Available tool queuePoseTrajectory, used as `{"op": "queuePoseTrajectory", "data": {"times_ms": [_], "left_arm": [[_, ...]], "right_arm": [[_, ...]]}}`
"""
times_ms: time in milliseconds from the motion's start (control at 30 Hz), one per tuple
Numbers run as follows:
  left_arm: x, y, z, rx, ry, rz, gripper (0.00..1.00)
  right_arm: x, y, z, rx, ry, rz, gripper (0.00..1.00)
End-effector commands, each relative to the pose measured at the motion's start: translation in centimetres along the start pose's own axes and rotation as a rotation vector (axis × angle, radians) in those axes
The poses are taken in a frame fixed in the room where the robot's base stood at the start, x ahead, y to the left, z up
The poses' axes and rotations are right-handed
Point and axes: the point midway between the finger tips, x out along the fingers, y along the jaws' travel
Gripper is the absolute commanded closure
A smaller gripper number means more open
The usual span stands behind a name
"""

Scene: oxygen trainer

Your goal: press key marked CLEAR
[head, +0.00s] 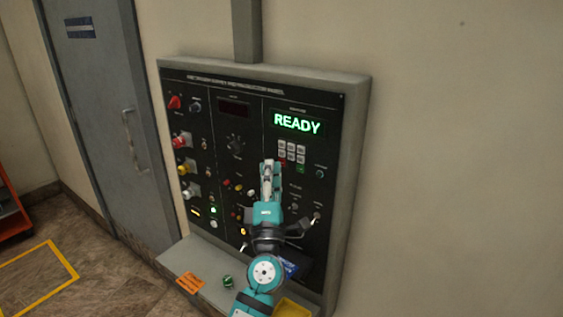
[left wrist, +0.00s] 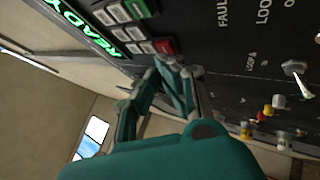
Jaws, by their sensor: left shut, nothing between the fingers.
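A keypad (head: 291,150) of small pale keys sits below a lit green READY display (head: 297,123) on the black wall panel. In the left wrist view its keys (left wrist: 118,14) show with a red key (left wrist: 164,46) and a green key (left wrist: 140,8) at its edge. I cannot read the key labels, so I cannot tell which is marked CLEAR. My left gripper (head: 268,164) is shut and empty, pointing at the panel just left of the keypad's lower corner. Its fingertips (left wrist: 172,64) appear close beside the red key; contact cannot be told.
Knobs, coloured buttons and a metal toggle (left wrist: 297,76) cover the panel around the keypad. A ledge (head: 207,263) below holds an orange label (head: 190,282), a green-topped knob (head: 228,281) and a yellow tray (head: 291,308). A grey door (head: 97,110) stands left.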

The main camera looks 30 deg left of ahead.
Motion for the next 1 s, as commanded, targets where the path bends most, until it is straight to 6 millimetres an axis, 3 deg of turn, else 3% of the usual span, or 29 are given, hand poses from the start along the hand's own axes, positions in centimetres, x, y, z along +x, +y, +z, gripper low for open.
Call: {"op": "queuePoseTrajectory", "data": {"times_ms": [500, 1000], "left_arm": [[-0.7, 0.6, -0.5, -0.001, 0.001, 0.0, 1.0], [-3.9, 2.8, -2.8, 0.0, 0.0, 0.0, 1.0]], "right_arm": [[-0.4, 0.1, 0.0, -0.001, 0.0, 0.001, 0.6], [-1.4, 0.1, -0.1, -0.001, 0.0, 0.0, 0.6]]}}
